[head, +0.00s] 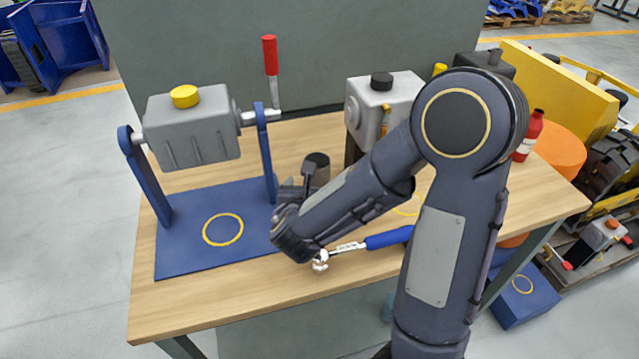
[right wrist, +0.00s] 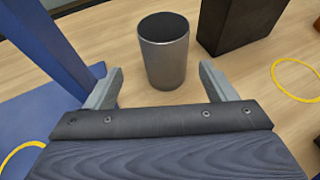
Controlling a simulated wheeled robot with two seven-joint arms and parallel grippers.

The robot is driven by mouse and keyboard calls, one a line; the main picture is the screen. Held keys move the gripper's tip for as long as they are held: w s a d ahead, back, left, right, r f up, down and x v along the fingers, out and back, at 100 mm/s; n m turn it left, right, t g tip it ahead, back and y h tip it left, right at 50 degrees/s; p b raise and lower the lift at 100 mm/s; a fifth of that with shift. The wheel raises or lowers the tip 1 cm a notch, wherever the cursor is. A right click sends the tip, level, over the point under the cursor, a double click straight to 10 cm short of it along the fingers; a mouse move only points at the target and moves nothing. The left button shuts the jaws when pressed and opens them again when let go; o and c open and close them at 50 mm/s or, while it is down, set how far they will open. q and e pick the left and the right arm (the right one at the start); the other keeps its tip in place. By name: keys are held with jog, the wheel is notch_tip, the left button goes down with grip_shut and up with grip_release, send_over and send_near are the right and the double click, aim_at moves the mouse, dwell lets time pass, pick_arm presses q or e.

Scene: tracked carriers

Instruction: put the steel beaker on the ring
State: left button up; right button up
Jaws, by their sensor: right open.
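The steel beaker (head: 319,163) stands upright on the wooden table, partly hidden behind my right gripper (head: 303,184) in the head view. In the right wrist view the beaker (right wrist: 164,58) is just beyond and between the open fingers (right wrist: 160,82), with a gap on both sides. A yellow ring (head: 222,245) is marked on the blue base plate. Another yellow ring (head: 405,212) lies on the table, mostly hidden by my arm; a ring also shows at the right of the wrist view (right wrist: 276,80). My left gripper is out of view.
A grey tilting box (head: 190,130) on blue uprights stands at the left, with a red-handled lever (head: 270,60). A grey machine (head: 390,98) on a dark block (right wrist: 240,25) is right of the beaker. A blue-handled hammer (head: 385,239) lies in front. A red bottle (head: 528,137) stands at right.

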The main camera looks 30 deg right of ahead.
aim_at(316, 176)
jog(key=x, duration=0.7)
jog(key=shift+d+r, duration=0.15)
jog(key=shift+d, duration=0.3)
jog(key=c, duration=1.2)
jog(key=shift+r+p, duration=0.15)
jog(key=shift+p, duration=0.15)
